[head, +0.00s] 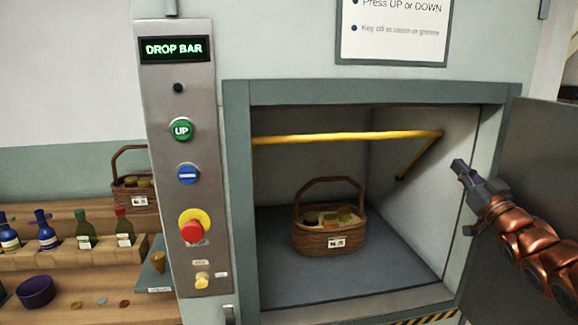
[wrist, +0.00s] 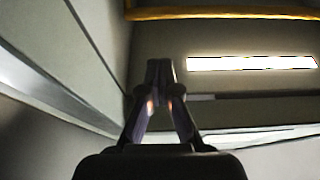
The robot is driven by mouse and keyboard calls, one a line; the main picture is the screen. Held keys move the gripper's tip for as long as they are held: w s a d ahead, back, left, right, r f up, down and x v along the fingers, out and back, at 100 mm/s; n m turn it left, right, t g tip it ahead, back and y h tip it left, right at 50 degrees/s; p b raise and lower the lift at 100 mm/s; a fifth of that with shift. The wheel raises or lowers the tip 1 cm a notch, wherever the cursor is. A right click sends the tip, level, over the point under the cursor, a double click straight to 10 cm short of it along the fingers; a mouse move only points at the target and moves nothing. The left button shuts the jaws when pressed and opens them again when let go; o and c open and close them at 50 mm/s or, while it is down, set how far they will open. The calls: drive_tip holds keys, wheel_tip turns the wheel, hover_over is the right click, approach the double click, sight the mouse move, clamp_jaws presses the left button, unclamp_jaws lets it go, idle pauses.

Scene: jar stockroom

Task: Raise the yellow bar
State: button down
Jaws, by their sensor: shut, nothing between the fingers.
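The yellow bar (head: 345,137) runs level across the upper part of the open lift compartment. An angled yellow arm at its right end slants down to a pivot on the right inner wall. The bar also shows along the top of the wrist view (wrist: 225,13). My gripper (head: 460,167) is at the right side of the compartment opening, right of the bar's right end and a little below it, apart from it. In the wrist view my gripper (wrist: 159,65) has its fingertips together with nothing between them.
A wicker basket (head: 328,240) with jars stands on the compartment floor (head: 395,270). The open door (head: 530,150) is at the right, behind my arm. A control panel (head: 186,260) with a "DROP BAR" display (head: 174,49) is left of the opening. Shelves with bottles (head: 85,230) stand at far left.

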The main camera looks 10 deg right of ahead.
drive_tip(key=w+a+f+m+g+h, duration=0.2)
drive_tip(key=w+a+f+g, duration=0.3)
drive_tip(key=a+f+g, duration=0.45)
drive_tip(key=s+a+f+g, duration=0.3)
drive_tip(key=s+a+f, duration=0.2)
drive_tip(key=a+f, duration=0.3)
drive_tip(key=s+a+f+n+g+y, duration=0.1)
drive_tip(key=s+a+f+g, duration=0.2)
drive_tip(key=s+a, duration=0.3)
drive_tip(key=s+a+f+n+g+y, duration=0.1)
drive_tip(key=s+a+f+g, duration=0.2)
drive_tip(key=s+a, duration=0.4)
drive_tip(key=s+a+f+g+y, duration=0.1)
drive_tip(key=s+a+f+g, duration=0.2)
drive_tip(key=s, duration=1.6)
drive_tip(key=a+g, duration=0.2)
drive_tip(key=a, duration=0.2)
drive_tip(key=shift+s+f+n+y, duration=0.3)
drive_tip(key=shift+f+n, duration=0.05)
drive_tip(key=shift+n, duration=0.05)
drive_tip(key=shift+a, duration=0.1)
